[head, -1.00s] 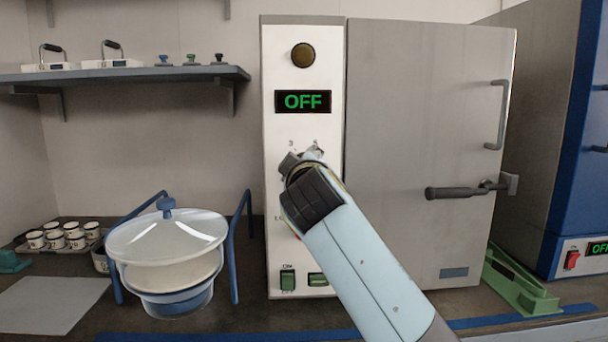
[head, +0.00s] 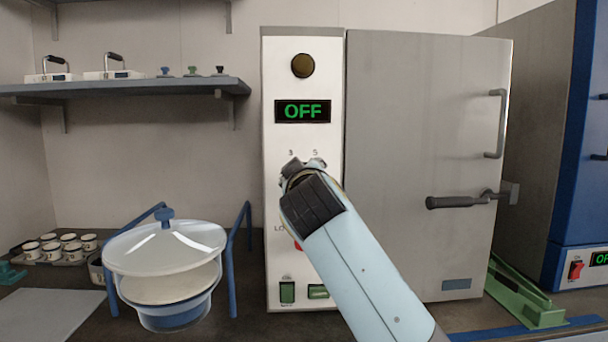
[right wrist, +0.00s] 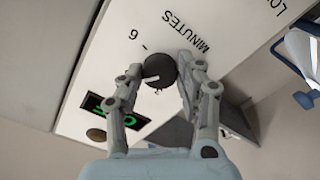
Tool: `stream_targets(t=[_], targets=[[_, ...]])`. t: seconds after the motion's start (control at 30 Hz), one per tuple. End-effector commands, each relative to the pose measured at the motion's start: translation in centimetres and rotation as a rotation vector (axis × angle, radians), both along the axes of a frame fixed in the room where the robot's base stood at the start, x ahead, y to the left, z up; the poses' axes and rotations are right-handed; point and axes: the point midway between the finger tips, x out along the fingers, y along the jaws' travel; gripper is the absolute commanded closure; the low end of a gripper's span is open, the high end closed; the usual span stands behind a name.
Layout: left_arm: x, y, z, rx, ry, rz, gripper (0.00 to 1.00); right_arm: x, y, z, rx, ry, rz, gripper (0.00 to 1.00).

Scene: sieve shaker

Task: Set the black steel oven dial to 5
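The oven (head: 430,120) has a pale control panel with a green OFF display (head: 302,111). Its black dial (right wrist: 158,70) shows in the right wrist view, beside a printed 6 and the word MINUTES; a small pale mark sits at its edge. In the head view my right gripper (head: 304,165) hides the dial, with the printed 3 and 5 showing above it. In the right wrist view my right gripper (right wrist: 158,68) has one finger on each side of the dial. The fingers look slightly apart from it; contact is unclear. My left gripper is out of view.
The oven's door handle (head: 460,201) sticks out at right. A lidded sieve stack (head: 165,260) stands on the counter at left, with small cups (head: 52,248) beyond. A blue cabinet stands at far right.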

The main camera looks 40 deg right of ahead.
Motion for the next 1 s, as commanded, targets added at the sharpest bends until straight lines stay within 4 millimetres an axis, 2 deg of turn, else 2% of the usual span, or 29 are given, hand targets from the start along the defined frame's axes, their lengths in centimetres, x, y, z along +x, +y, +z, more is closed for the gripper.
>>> stream_targets(t=[0.03,0.17,0.47,0.57,0.8,1.0], targets=[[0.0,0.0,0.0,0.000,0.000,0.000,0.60,0.0,0.0,-0.4,0.003,0.008,-0.001,0.57],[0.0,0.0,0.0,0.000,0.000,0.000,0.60,0.0,0.0,-0.3,0.002,0.005,0.000,0.41],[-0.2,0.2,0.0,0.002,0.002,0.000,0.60,0.0,0.0,0.3,-0.002,-0.001,0.000,0.41],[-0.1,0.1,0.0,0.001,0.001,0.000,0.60,0.0,0.0,1.5,-0.001,-0.005,0.000,0.41],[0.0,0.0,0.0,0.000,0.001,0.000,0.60,0.0,0.0,6.5,-0.002,-0.006,-0.001,0.41],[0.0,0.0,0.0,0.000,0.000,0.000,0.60,0.0,0.0,9.3,-0.001,-0.001,0.000,0.41]])
